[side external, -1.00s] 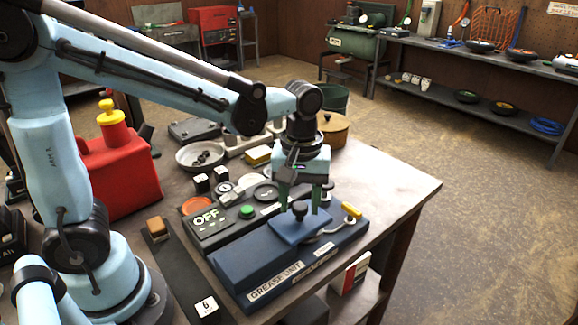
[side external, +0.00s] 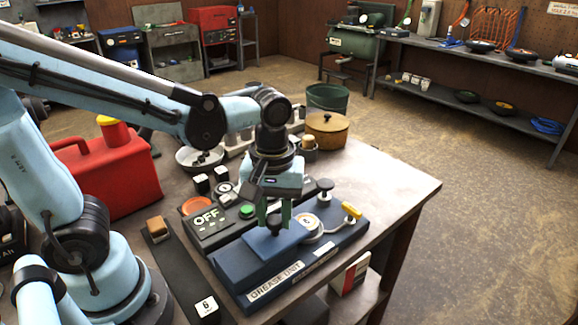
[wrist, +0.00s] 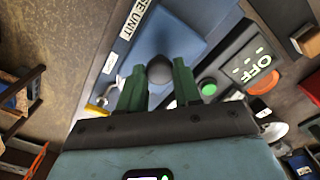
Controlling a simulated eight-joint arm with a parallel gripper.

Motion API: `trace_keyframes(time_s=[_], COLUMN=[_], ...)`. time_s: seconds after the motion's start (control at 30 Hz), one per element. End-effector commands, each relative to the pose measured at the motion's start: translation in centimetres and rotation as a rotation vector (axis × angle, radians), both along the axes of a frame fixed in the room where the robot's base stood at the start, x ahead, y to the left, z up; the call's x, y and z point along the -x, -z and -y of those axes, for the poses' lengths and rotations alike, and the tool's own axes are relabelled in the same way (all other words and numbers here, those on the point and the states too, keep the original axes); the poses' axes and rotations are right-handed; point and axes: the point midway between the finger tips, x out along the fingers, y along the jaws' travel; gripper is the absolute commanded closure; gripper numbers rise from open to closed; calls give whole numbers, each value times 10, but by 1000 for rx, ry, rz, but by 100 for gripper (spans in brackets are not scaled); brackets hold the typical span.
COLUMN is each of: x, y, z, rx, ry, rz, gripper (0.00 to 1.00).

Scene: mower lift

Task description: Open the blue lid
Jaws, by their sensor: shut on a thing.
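The blue lid (side external: 262,245) is a flat plate with a dark round knob, lying on the dark blue grease unit (side external: 232,273). It sits toward the left part of the unit, and a round pale disc (side external: 309,224) shows uncovered to its right. My gripper (side external: 274,221) points down with its green fingers shut on the lid's knob. In the wrist view the knob (wrist: 160,70) shows between the two fingertips, with the blue lid (wrist: 168,35) beneath. The knob is partly hidden by the fingers in the side view.
A yellow-ended lever (side external: 352,210) and a dark knob (side external: 325,187) stand at the unit's right. Behind is a panel marked OFF (side external: 207,218) with a green button (side external: 247,211). A red can (side external: 108,172) stands left. The table's right end (side external: 400,185) is clear.

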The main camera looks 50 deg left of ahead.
Motion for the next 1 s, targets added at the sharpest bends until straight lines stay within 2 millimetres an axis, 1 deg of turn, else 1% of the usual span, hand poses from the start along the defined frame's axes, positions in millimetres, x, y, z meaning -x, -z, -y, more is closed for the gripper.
trace_keyframes(time_s=[0.1, 0.27, 0.4, 0.67, 0.7, 0.83, 1.0], x=[16, 29, 32, 32, 32, 32, 32], y=[-2, -1, -1, 0, 0, 0, 0], z=[0, 0, 0, 0, 0, 0, 0], rx=[-1, 0, 0, 0, 0, 0, 0], ry=[1, 0, 0, 0, 0, 0, 0], rz=[-1, 0, 0, 0, 0, 0, 0], gripper=[100, 100, 100, 100, 62, 43, 42])
